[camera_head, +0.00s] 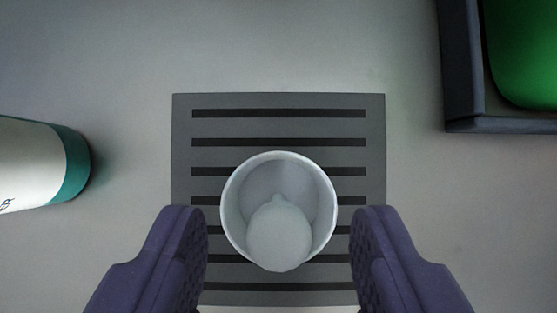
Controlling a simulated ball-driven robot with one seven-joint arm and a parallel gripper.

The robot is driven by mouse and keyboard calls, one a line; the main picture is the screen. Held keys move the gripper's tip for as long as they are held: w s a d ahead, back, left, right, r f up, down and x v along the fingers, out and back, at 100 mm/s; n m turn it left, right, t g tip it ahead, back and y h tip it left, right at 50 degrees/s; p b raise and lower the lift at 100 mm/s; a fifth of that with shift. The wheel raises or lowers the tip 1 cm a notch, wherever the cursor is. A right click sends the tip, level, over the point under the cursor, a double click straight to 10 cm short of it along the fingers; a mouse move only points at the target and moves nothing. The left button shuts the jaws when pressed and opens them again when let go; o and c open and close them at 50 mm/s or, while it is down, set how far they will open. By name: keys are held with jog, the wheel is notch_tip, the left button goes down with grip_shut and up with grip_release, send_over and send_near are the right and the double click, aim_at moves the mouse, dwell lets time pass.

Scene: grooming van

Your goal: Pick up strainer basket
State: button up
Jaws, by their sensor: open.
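A round, whitish cup-like strainer basket (230,220) stands upright near the middle of the camera view, with a pale rounded shape inside it. It rests on a grey slotted mat (280,127). My gripper (279,225) is open, with one purple finger to the left of the basket and one to the right. Both fingers appear apart from the basket, with gaps on each side. The fingers hide the lower corners of the mat.
A white and teal bottle (35,165) lies or stands at the left edge, partly cut off. A dark tray (462,70) holding a green object (525,50) is at the top right. The pale surface between them and the mat is clear.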

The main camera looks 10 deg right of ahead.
aim_at(278, 239)
jog(key=b+x, duration=0.2)
jog(key=x, duration=0.2)
jog(key=shift+f, duration=0.2)
jog(key=shift+r, duration=0.15)
grip_shut()
jog(key=shift+w+r, duration=0.1)
jog(key=shift+r, duration=0.1)
